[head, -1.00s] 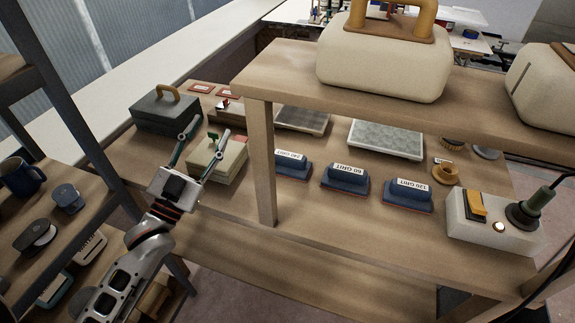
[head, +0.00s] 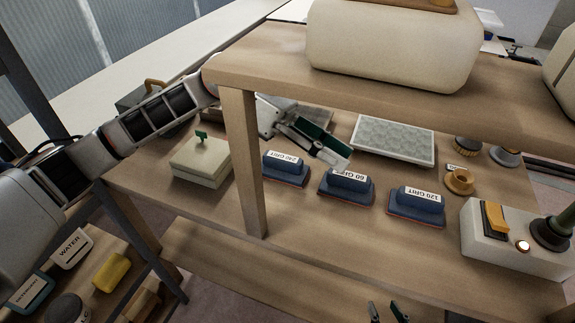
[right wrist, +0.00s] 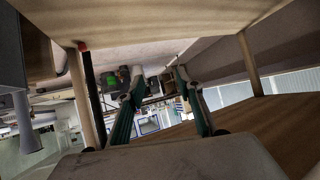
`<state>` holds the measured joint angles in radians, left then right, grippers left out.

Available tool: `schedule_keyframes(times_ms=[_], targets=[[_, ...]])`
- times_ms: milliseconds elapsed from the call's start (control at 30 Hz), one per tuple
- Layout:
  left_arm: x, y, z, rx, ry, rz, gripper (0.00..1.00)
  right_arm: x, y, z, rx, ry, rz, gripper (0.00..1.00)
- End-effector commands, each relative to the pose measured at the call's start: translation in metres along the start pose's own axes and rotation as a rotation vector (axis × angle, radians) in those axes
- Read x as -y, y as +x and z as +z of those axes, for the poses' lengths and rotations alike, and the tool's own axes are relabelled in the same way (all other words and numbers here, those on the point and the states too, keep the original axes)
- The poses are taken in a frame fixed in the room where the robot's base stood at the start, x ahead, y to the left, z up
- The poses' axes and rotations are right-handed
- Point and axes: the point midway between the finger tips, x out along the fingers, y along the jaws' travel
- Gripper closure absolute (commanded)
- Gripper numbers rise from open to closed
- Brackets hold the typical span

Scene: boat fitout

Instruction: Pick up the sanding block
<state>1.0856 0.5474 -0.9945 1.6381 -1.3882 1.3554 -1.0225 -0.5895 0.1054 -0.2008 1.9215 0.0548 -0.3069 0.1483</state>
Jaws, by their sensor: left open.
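Three blue sanding blocks stand in a row on the bench in the head view. The left one is labelled 240 GRIT (head: 284,172), the middle one 60 GRIT (head: 346,190), and the right one 120 GRIT (head: 416,208). My left gripper (head: 335,156) is open and empty, reaching in under the shelf. Its fingertips are just behind and above the 60 GRIT block and cover part of its label; I cannot tell if they touch. My right gripper (head: 388,312) is at the bottom edge, fingers apart. In the right wrist view (right wrist: 153,85) it is open and empty.
The wooden shelf (head: 235,72) and its post (head: 244,165) stand close to my left arm. A cream box (head: 201,160) sits left of the blocks, a textured grey tray (head: 393,139) behind them. A switch box (head: 518,240) stands at right.

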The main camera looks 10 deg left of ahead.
Motion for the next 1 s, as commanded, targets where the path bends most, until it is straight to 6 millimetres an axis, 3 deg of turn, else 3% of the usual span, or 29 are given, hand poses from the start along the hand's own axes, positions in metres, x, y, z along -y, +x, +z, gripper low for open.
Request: schedule_keyframes(times_ms=[200,333,467,567,1000], targets=[[-0.053,-0.067,-0.051,-0.488,0.239,0.157,0.58,-0.002,-0.013,0.011,0.039,-0.143,-0.001,0.64],[-0.071,-0.111,-0.065,-0.674,0.293,0.211,0.58,-0.002,-0.018,0.015,0.052,-0.197,-0.002,0.64],[-0.079,-0.136,-0.071,-0.768,0.311,0.237,0.58,-0.002,-0.021,0.017,0.06,-0.225,-0.002,0.64],[-0.083,-0.139,-0.077,-0.792,0.315,0.242,0.58,-0.003,-0.021,0.018,0.062,-0.233,-0.002,0.64],[-0.095,-0.106,-0.115,-0.789,0.316,0.239,0.58,-0.002,-0.022,0.016,0.062,-0.231,-0.002,0.64]])
